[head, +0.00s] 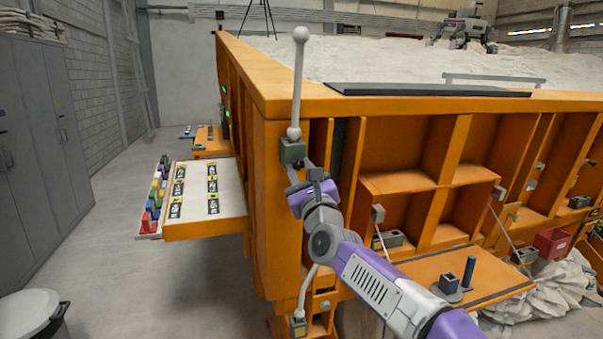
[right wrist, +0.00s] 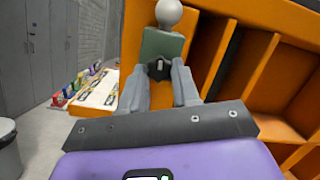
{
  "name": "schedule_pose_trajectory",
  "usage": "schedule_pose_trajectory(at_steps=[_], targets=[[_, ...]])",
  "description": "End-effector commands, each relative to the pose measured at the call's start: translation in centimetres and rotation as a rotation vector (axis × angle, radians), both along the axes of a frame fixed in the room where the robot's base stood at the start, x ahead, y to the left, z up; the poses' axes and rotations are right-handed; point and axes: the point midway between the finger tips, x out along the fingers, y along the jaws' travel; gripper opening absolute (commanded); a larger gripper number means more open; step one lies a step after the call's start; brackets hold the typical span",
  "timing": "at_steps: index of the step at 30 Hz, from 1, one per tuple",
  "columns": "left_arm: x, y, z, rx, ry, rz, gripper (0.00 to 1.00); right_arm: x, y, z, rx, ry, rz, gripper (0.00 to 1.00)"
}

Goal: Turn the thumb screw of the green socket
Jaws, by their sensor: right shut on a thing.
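The green socket (head: 292,151) is fixed at the top of the orange sandbed's corner post, and a white rod with a ball top (head: 298,75) stands upright in it. In the right wrist view the green socket (right wrist: 162,45) is straight ahead, with the dark thumb screw (right wrist: 158,69) on its near face. My right gripper (head: 301,168) is at the socket's front, just below its middle. Its two grey fingers (right wrist: 159,78) are shut on the thumb screw, one on each side. The fingers partly hide the screw in the head view. My left gripper is out of view.
A side shelf (head: 205,227) with labelled cards and coloured blocks juts out at left. A second rod in a lower socket (head: 298,327) hangs below. An orange shelf (head: 470,262) with a blue peg is at right.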

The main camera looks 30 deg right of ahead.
Motion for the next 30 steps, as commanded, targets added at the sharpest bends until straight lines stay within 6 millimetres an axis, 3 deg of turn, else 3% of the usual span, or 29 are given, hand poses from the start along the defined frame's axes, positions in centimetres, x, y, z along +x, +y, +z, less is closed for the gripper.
schedule_pose_trajectory(at_steps=[1, 6, 17, 30], targets=[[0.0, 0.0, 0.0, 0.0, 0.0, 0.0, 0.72, 0.0, 0.1, 0.0, -0.001, 0.0, 0.001, 0.32], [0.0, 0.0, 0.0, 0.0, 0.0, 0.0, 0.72, 0.0, 0.0, 0.0, -0.001, -0.001, 0.0, 0.56], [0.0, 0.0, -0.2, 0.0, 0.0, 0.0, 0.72, -0.5, 0.1, -0.2, -0.001, -0.001, -0.001, 0.56], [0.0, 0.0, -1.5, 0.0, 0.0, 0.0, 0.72, -6.1, 1.4, -2.3, -0.002, -0.002, 0.0, 0.56]])
